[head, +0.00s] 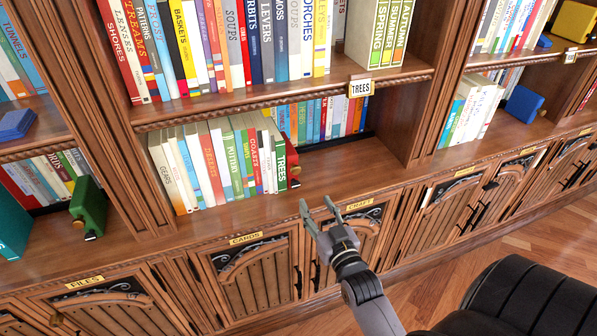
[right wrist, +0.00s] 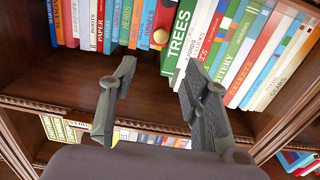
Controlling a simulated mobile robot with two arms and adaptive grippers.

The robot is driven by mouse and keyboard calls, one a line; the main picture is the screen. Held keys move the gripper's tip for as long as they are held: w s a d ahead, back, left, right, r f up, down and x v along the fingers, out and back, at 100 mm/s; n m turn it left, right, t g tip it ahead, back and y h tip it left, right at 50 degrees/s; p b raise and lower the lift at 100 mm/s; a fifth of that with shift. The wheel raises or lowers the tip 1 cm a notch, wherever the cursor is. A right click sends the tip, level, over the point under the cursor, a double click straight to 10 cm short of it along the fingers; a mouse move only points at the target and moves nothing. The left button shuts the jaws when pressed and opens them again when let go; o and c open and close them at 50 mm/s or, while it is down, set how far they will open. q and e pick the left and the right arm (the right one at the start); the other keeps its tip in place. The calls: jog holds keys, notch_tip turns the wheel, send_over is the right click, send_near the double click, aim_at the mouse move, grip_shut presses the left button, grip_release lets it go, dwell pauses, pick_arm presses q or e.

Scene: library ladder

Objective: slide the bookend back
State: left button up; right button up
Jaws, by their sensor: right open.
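A red bookend (head: 292,158) with a small yellow knob stands on the lower shelf, against the right end of a row of books. The green-and-white TREES book (head: 279,168) is the last book of that row and partly hides it. My right gripper (head: 316,203) is open and empty in front of the shelf edge, apart from the bookend and below it in the head view. In the right wrist view the bookend (right wrist: 162,22) shows beyond the open fingers (right wrist: 158,68), next to the TREES book (right wrist: 178,38). My left gripper is not in view.
The shelf board right of the bookend (head: 350,160) is bare, up to an upright divider (head: 415,120). A back row of books (head: 325,118) stands behind. An upper shelf with a TREES label (head: 361,88) overhangs. A green bookend (head: 88,207) and blue bookend (head: 525,104) stand in neighbouring bays.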

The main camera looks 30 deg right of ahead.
aim_at(297, 171)
jog(key=p+x, duration=0.2)
jog(key=x, duration=1.1)
jog(key=shift+w+a, duration=0.1)
jog(key=shift+w, duration=0.05)
jog(key=shift+c, duration=0.3)
grip_shut()
